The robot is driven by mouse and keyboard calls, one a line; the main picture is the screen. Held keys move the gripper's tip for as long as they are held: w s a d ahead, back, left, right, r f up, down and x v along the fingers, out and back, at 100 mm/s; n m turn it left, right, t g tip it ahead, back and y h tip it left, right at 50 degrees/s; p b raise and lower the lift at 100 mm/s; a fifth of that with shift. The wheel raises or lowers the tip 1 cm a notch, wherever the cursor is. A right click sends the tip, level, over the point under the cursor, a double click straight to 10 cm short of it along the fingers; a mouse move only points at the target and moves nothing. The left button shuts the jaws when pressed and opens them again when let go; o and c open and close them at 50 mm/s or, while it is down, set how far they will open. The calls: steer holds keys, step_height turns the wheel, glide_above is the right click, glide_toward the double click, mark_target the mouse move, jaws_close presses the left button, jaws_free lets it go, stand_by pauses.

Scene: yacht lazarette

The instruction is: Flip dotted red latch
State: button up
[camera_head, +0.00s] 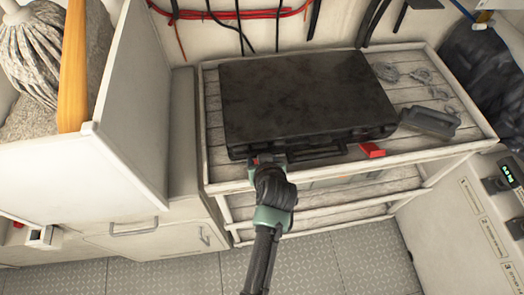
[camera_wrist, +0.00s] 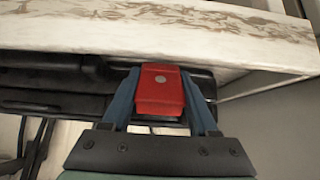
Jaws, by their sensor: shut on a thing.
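A black case (camera_head: 305,95) lies closed on the slatted shelf. The dotted red latch (camera_wrist: 160,92), with a grey round dot, is at the case's front edge; the wrist view shows it between the two blue fingers of my gripper (camera_wrist: 161,98). My gripper (camera_head: 266,160) is shut on this latch, at the left end of the case's front in the head view, where it mostly hides the latch. A second red latch (camera_head: 372,150) sticks out at the right of the case's front; I cannot make out a mark on it.
The case's handle (camera_head: 318,153) lies between the latches. A pale rail (camera_head: 400,161) runs along the shelf's front, close to my gripper. A grey box-like object (camera_head: 430,121) and coiled rope (camera_head: 418,76) lie to the right. A white partition (camera_head: 75,165) stands at left.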

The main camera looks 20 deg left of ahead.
steer(key=g+h+p, duration=0.1)
steer(key=w+r+g+h+p, duration=0.1)
steer(key=shift+a+g+p, duration=0.2)
steer(key=shift+g+p, duration=0.15)
steer(key=shift+g, duration=0.05)
steer(key=shift+w+a+g+h+b, duration=0.1)
steer(key=shift+w+g+h+b, duration=0.1)
steer(key=shift+g+h, duration=0.45)
steer(key=shift+w+a+g+h+b, duration=0.1)
steer(key=shift+g+h+b, duration=0.1)
steer(key=shift+g+h, duration=0.45)
steer(key=shift+s+g, duration=0.1)
steer(key=shift+g, duration=0.3)
steer(key=o, duration=1.4)
steer(key=r, duration=0.8)
steer(key=s+r+b, duration=0.1)
steer(key=r, duration=0.3)
steer(key=shift+s+d+r, duration=0.1)
steer(key=shift+d+r, duration=0.25)
steer(key=shift+r, duration=0.05)
